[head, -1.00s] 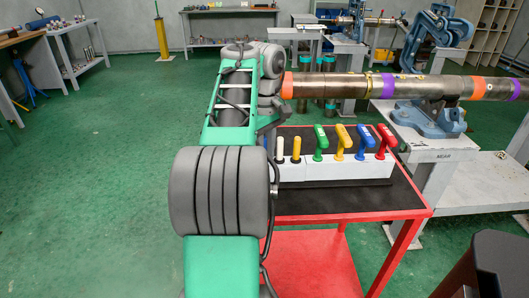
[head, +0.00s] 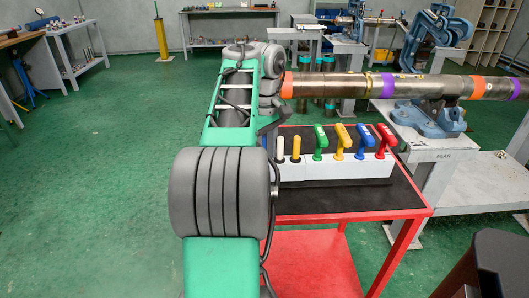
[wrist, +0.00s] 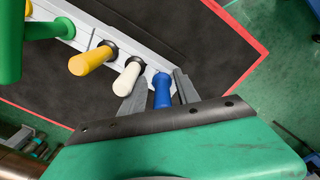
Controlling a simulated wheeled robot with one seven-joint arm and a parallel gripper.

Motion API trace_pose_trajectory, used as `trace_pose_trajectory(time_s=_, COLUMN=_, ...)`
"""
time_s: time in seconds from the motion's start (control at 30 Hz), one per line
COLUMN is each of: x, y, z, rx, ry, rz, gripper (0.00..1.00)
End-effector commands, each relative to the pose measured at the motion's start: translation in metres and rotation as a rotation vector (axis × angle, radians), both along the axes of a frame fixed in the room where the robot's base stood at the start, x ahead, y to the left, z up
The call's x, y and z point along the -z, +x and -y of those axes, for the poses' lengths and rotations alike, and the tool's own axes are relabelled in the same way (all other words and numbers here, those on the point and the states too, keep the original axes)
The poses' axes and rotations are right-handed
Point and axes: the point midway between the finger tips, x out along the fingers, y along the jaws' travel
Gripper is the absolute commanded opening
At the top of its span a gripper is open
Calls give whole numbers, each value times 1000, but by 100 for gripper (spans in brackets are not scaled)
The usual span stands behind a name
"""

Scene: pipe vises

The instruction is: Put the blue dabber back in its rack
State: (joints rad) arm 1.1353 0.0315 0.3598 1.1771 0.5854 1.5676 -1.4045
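The blue dabber (wrist: 162,92) stands at the end of the white rack (wrist: 100,38), beside the white dabber (wrist: 128,76). My gripper (wrist: 158,90) has one finger on each side of the blue handle, with narrow gaps showing, so it looks open around it. Whether the dabber is fully seated is hard to tell. In the head view my arm hides most of this end of the rack (head: 345,169); only a sliver of blue shows beside the arm. The gripper itself is hidden there.
A yellow dabber (head: 296,148) stands beyond the white one. Green (head: 320,140), yellow, blue and red T-handled tools stand farther along. The rack is on a red-edged black-topped cart (head: 340,205). A long pipe (head: 335,86) in a vise lies behind it.

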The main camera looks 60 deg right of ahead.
Motion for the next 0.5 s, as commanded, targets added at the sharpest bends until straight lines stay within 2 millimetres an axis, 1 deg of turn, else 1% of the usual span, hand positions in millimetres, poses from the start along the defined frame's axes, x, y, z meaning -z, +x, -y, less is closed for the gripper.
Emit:
trace_pose_trajectory(time_s=0.03, x=3, y=0, z=-1, rx=-1, ry=7, rz=-2, gripper=50)
trace_pose_trajectory(time_s=0.07, x=3, y=0, z=-1, rx=-1, ry=7, rz=-2, gripper=52)
trace_pose_trajectory(time_s=0.27, x=2, y=0, z=-1, rx=-1, ry=6, rz=-2, gripper=52)
trace_pose_trajectory(time_s=0.33, x=-1, y=0, z=-1, rx=-1, ry=6, rz=-1, gripper=52)
trace_pose_trajectory(time_s=0.43, x=-15, y=0, z=-1, rx=-2, ry=4, rz=-1, gripper=52)
trace_pose_trajectory(time_s=0.5, x=-30, y=0, z=-1, rx=-1, ry=2, rz=0, gripper=52)
